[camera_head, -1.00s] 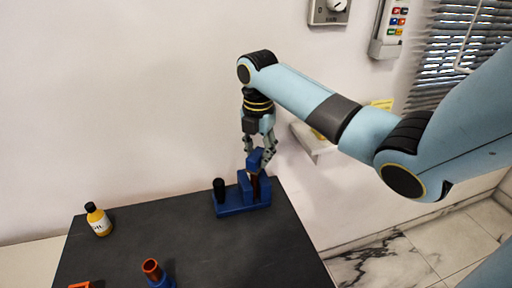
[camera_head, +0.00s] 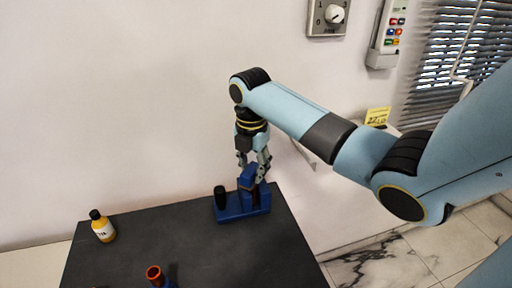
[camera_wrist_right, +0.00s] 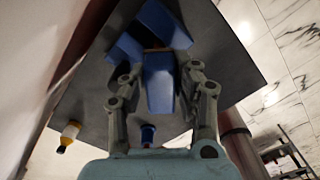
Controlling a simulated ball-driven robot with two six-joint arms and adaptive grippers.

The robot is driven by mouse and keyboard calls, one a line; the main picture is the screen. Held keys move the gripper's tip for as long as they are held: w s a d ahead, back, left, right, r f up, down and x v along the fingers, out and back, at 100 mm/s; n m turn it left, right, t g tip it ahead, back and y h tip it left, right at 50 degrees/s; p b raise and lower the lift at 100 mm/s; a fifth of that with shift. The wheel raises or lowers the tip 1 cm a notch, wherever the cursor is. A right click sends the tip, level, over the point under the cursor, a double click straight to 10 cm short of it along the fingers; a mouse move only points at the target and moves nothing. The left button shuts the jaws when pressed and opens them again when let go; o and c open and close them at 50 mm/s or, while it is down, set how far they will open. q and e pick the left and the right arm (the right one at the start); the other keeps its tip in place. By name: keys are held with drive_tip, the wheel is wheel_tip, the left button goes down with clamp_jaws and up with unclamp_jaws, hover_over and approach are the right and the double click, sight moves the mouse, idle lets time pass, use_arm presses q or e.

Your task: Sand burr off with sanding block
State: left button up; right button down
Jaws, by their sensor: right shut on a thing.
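My right gripper (camera_head: 253,174) is over the blue rig at the table's far right, pointing down. It is shut on a blue block (camera_wrist_right: 160,80), which shows between its fingers in the right wrist view. I take this to be the sanding block. In the head view the block (camera_head: 247,176) is at the upper part of the blue rig (camera_head: 240,213); whether they touch is hard to tell. A dark brownish part shows beside it on the rig. The burr is too small or hidden to make out. My left gripper is not in view.
The rig base carries a black upright cylinder (camera_head: 220,197). A yellow bottle with a black cap (camera_head: 103,227) stands at the left of the dark table (camera_head: 190,235). An orange-rimmed holder (camera_head: 155,273) is at the front. The table's middle is clear. A wall stands behind.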

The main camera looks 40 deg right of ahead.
drive_tip(key=shift+s+f, duration=0.1)
drive_tip(key=shift+f, duration=0.1)
drive_tip(key=shift+w+d, duration=0.25)
drive_tip(key=shift+d, duration=0.5)
drive_tip(key=shift+w+d, duration=0.2)
drive_tip(key=shift+d, duration=0.5)
drive_tip(key=shift+s+a+p, duration=0.3)
drive_tip(key=shift+a+p, duration=0.5)
drive_tip(key=shift+p, duration=0.05)
drive_tip(key=shift+s+a, duration=0.2)
drive_tip(key=shift+a, duration=0.6)
drive_tip(key=shift+d+f, duration=0.1)
drive_tip(key=shift+d, duration=0.05)
drive_tip(key=shift+w+d, duration=0.25)
drive_tip(key=shift+d, duration=0.3)
